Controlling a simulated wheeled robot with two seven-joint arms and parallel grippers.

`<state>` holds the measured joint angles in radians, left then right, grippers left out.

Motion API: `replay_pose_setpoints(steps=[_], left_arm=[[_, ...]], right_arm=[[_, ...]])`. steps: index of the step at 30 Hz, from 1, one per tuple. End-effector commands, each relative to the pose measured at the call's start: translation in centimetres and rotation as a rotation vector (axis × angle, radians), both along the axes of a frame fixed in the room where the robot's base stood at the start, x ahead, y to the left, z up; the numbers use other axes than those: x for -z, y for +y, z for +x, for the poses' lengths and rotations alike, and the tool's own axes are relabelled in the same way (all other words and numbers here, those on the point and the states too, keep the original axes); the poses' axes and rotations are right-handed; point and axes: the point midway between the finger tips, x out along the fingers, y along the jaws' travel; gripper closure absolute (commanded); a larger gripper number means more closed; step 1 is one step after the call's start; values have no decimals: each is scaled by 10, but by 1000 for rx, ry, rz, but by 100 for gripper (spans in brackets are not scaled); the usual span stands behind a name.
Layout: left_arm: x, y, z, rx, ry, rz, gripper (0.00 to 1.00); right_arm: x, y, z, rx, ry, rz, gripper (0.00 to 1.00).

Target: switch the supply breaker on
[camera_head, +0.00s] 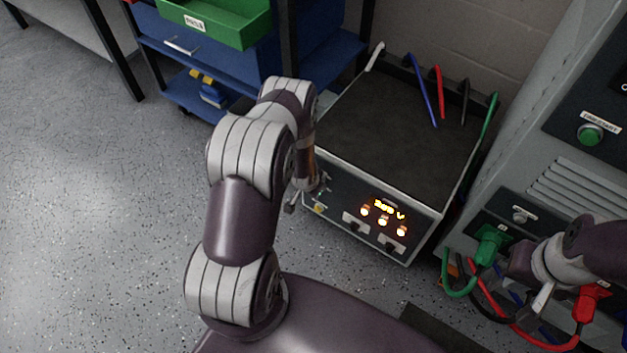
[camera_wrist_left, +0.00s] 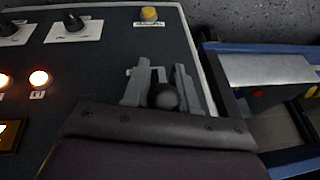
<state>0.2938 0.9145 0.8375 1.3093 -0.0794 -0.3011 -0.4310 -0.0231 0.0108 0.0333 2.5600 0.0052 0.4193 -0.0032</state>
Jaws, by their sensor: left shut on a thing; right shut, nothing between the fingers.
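The grey box (camera_head: 400,140) with a dark top has a front panel with a lit yellow display (camera_head: 390,210) and three glowing orange lamps (camera_head: 382,221). A black round knob (camera_wrist_left: 163,96), which looks like the supply breaker's handle, shows in the left wrist view. My left gripper (camera_head: 312,188) is at the panel's left end; the left wrist view shows its fingers (camera_wrist_left: 161,84) on either side of the knob, shut on it. The breaker's position and marking are hidden. My right gripper (camera_head: 541,299) is shut and empty, close to the grey cabinet's plugs.
A green plug (camera_head: 489,246) and a red plug (camera_head: 588,303) with cables are at the grey cabinet (camera_head: 525,130). Two rotary switches (camera_head: 354,223) and a yellow button (camera_wrist_left: 149,13) are on the panel. A blue cart (camera_head: 320,55) stands behind. The floor at left is clear.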

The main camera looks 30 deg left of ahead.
Motion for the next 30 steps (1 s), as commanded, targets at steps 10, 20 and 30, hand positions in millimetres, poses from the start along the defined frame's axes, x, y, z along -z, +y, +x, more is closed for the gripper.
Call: replay_pose_setpoints(steps=[10,20,30], left_arm=[[0,0,-5,-1,36,1,100],[0,0,-4,0,34,2,52],[-8,-1,-5,0,32,3,52]], right_arm=[[-3,0,0,0,0,0,100],[-3,0,0,0,0,0,100],[-8,0,0,0,0,0,100]])
